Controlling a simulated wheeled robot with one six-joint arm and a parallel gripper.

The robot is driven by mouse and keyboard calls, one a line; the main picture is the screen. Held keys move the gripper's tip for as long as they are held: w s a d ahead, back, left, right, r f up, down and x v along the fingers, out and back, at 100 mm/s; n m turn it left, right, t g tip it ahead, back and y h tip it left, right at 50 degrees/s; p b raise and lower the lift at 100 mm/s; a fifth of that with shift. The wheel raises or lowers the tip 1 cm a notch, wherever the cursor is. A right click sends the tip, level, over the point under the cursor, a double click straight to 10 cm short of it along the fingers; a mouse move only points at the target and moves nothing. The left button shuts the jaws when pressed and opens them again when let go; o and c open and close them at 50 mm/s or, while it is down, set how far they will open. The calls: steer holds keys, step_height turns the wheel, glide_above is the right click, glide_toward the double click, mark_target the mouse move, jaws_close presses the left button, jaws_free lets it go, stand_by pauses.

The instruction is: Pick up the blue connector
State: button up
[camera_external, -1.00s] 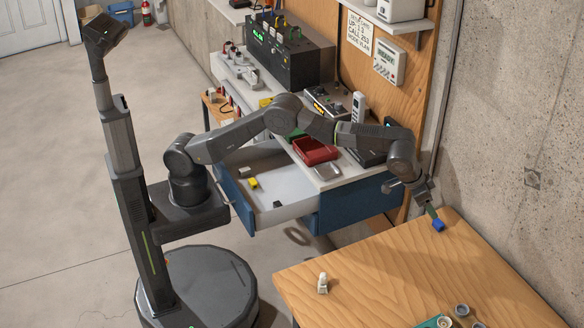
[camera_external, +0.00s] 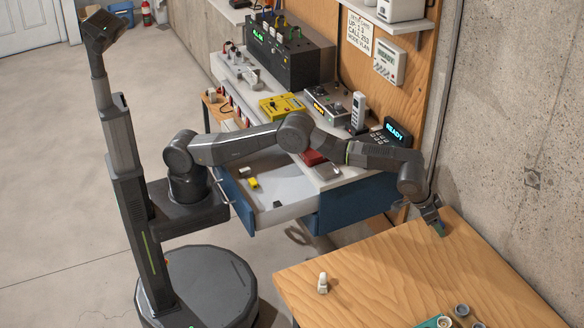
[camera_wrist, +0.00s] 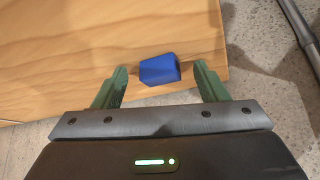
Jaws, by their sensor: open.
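The blue connector (camera_wrist: 159,70) is a small blue block on the wooden table, close to the table's edge in the wrist view. My gripper (camera_wrist: 161,80) is open, with its two green fingers on either side of the connector and a gap showing on both sides. In the external view my gripper (camera_external: 440,231) is low over the far corner of the table, and the connector is hidden behind it there.
The wooden table (camera_external: 400,270) also holds a white connector (camera_external: 322,284) and a green board with round parts (camera_external: 440,321). A concrete wall (camera_external: 530,150) stands close to the right. A workbench with an open drawer (camera_external: 280,213) is behind. The table's middle is clear.

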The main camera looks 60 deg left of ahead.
steer(key=c, duration=1)
steer(key=shift+c, duration=0.2)
steer(key=shift+r, duration=0.15)
